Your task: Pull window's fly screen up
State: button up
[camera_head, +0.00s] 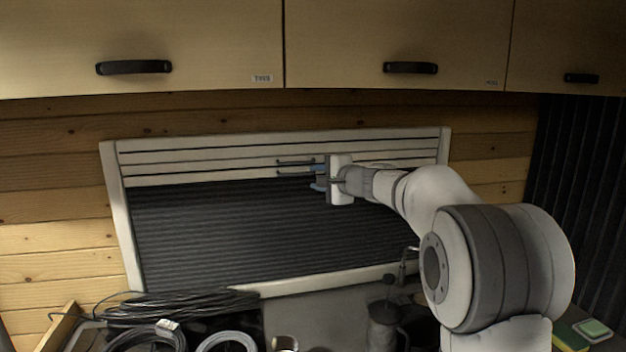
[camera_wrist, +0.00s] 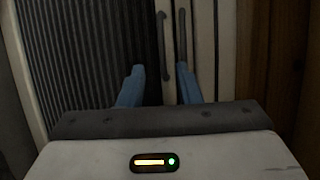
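The window (camera_head: 275,212) has a pale frame. A dark pleated screen (camera_head: 250,232) covers its lower, larger part, below pale horizontal bars (camera_head: 190,164). Two dark bar handles sit on these bars: an upper handle (camera_head: 295,161) and a lower handle (camera_head: 294,174). My gripper (camera_head: 317,178) is at their right ends. In the wrist view the scene is turned sideways: the lower handle (camera_wrist: 162,45) lies in line with the gap between my blue fingers (camera_wrist: 160,72). The other handle (camera_wrist: 182,42) is beyond the right fingertip. The fingers are apart; contact cannot be told.
Wooden cupboards (camera_head: 400,40) with black handles overhang the window. Below it are coiled black cables (camera_head: 180,305), a grey cable ring (camera_head: 226,342) and a dark pot-like container (camera_head: 384,325). A dark pleated curtain (camera_head: 580,160) hangs at the right.

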jog(key=s+d+f+n+g+h, duration=0.1)
jog(key=s+f+n+g, duration=0.25)
jog(key=s, duration=0.75)
jog(key=s+f+n+g+h, duration=0.1)
jog(key=s+f+n+g, duration=0.3)
jog(key=s, duration=0.7)
jog(key=s+d+f+n+h, duration=0.1)
jog(key=s+d+f+h, duration=0.1)
jog(key=s, duration=0.6)
jog(key=s+d+f+n+g+h, duration=0.1)
jog(key=s+d+f+n+h, duration=0.1)
jog(key=s+d+f, duration=0.3)
jog(key=s+d+f+n+g+h, duration=0.1)
jog(key=s+d+f+h, duration=0.2)
jog(key=s+f, duration=0.4)
jog(key=s, duration=0.3)
jog(key=shift+s+d, duration=0.3)
